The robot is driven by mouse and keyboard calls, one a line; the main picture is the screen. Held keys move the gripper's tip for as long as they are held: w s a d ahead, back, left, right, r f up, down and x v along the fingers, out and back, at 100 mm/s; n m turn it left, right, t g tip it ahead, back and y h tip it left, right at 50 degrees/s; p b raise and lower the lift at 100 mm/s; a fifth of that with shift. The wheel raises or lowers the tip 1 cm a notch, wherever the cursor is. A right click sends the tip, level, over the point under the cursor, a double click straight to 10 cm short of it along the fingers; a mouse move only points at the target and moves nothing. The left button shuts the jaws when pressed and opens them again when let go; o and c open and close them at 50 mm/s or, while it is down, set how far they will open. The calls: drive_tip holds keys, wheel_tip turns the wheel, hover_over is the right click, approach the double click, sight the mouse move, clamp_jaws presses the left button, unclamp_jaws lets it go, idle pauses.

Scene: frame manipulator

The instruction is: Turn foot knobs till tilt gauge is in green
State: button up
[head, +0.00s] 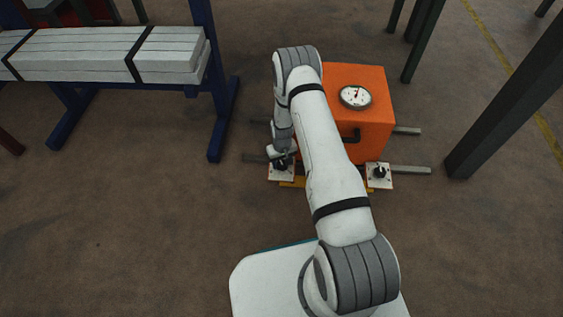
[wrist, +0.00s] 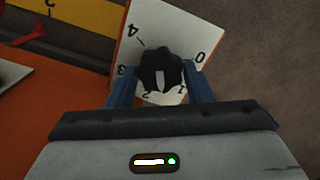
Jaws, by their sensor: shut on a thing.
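An orange box (head: 357,76) stands on the floor with a round white tilt gauge (head: 356,97) on its top; the red needle shows, but the green zone is too small to make out. A black left foot knob (wrist: 161,66) sits on a white dial plate (wrist: 185,25) marked with numbers from 0 to 4; its pale pointer mark lies near the 1 and 2 side. My gripper (head: 281,160) is shut on this knob, its blue fingers on both sides in the wrist view. The right foot knob (head: 379,172) stands free on its own white plate (head: 388,184).
A blue rack (head: 216,120) holding strapped pale beams (head: 90,52) stands at the left. A dark post (head: 510,95) rises at the right. Grey bars (head: 410,170) stick out beside the box. The floor in front is clear.

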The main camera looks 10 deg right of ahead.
sight(282, 164)
drive_tip(key=shift+n, duration=1.6)
drive_tip(key=o, duration=1)
drive_tip(key=shift+r, duration=0.1)
wheel_tip(282, 164, up, 8)
drive_tip(key=p, duration=0.3)
